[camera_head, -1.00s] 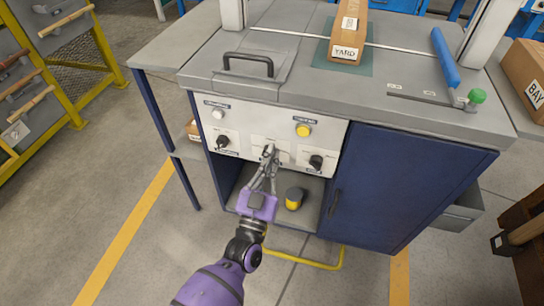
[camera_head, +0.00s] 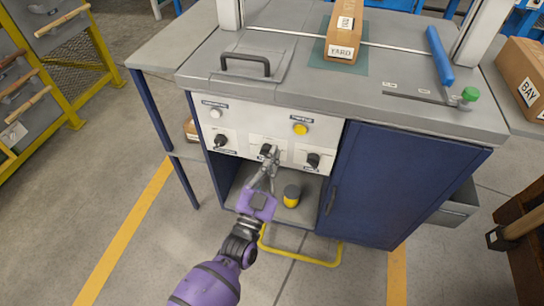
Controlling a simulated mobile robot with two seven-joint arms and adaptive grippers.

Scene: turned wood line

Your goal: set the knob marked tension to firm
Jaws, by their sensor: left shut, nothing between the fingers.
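The light control panel (camera_head: 240,128) on the front of the machine carries three dark knobs: a left knob (camera_head: 221,140), a middle knob (camera_head: 266,149) and a right knob (camera_head: 313,160). Their labels are too small to read, so I cannot tell which is marked tension or what each is set to. My left gripper (camera_head: 270,160) is shut and empty, its fingertips just in front of and below the middle knob, partly covering it. I cannot tell whether they touch. My right gripper is not in view.
Above the knobs are a white button (camera_head: 215,113) and a yellow button (camera_head: 300,129). A blue door (camera_head: 385,185) lies right of the panel. A yellow and dark cylinder (camera_head: 292,196) stands on the open shelf below. A yellow floor bar (camera_head: 305,260) projects in front.

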